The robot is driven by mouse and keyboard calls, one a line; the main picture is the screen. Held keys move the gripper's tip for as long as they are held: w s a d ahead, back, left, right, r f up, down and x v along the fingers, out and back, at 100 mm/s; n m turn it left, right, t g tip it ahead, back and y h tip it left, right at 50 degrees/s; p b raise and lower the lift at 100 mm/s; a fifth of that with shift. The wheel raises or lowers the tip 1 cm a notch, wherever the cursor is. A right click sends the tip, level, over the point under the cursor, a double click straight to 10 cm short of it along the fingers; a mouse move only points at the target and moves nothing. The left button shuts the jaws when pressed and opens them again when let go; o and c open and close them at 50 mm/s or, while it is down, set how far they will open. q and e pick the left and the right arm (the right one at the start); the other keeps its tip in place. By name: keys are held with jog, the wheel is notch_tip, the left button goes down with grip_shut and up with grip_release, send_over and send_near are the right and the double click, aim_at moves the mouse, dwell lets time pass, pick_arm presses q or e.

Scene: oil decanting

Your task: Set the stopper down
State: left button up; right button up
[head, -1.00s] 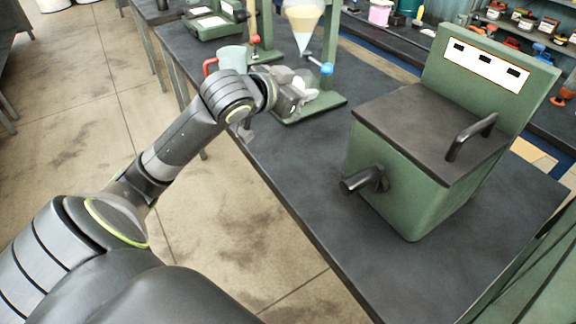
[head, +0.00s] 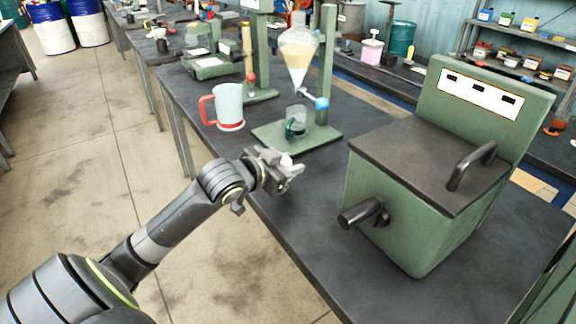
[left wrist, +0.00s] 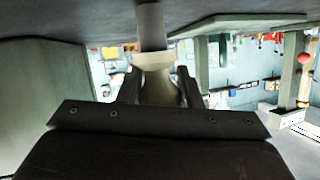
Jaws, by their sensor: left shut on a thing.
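My left gripper (head: 283,172) is over the near-left edge of the dark bench, in front of the green stand. It is shut on a pale stopper (head: 287,160), of which only a small part shows in the head view. In the left wrist view the stopper (left wrist: 151,28) sits between the two dark fingers (left wrist: 159,88), with its narrower stem pointing to the top of the picture, where the dark bench surface shows. I cannot tell whether the stem touches the bench. My right gripper is not in view.
A separating funnel (head: 298,58) with cream liquid hangs on the green stand (head: 328,135), above a small glass beaker (head: 297,121). A red-handled jug (head: 229,104) stands left of it. A green machine (head: 400,200) stands to the right. Bare bench (head: 305,210) lies between gripper and machine.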

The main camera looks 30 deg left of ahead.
pick_arm(q)
jog(key=shift+f, duration=0.2)
jog(key=o, duration=1)
jog(key=shift+o, duration=0.2)
jog(key=shift+r, duration=0.15)
jog(key=shift+s+r, duration=0.1)
jog(key=p+v, duration=0.3)
jog(key=v, duration=0.8)
jog(key=shift+s, duration=0.4)
jog(key=shift+r, duration=0.1)
